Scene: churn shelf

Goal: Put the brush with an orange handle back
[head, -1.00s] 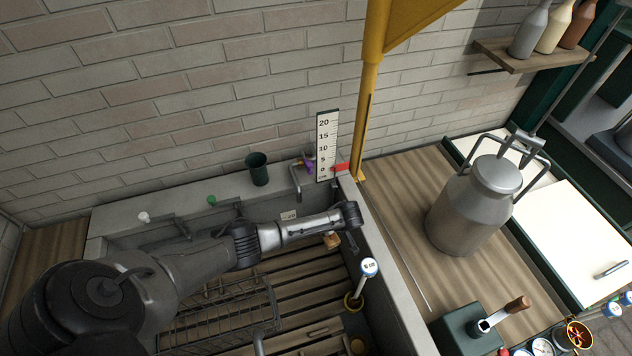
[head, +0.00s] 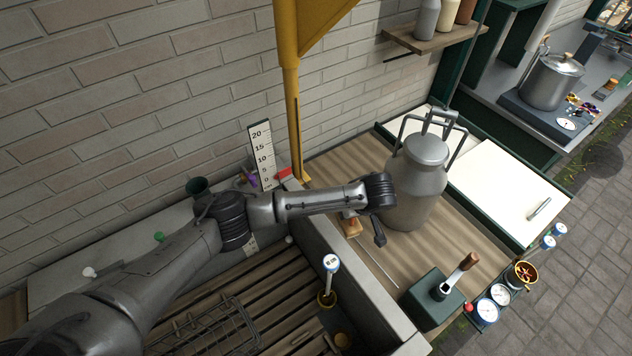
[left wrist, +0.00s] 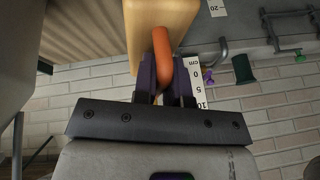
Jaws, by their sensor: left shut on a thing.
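My left gripper (left wrist: 165,75) is shut on an orange handle (left wrist: 188,58) in the left wrist view. A pale wooden block (left wrist: 160,22) sits just beyond the fingers, apparently the brush's body. In the head view a small part of the brush (head: 351,227) shows below my left wrist, in front of the metal churn. The fingertips are mostly hidden there by my wrist. The bristles cannot be made out. My right gripper is not in view.
A metal churn (head: 417,185) stands on the wooden counter, close to my wrist. A green block (head: 432,298) holding a wooden-handled tool stands near the front edge. A slatted sink (head: 250,275) lies left. A bottle shelf (head: 430,45) hangs on the wall.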

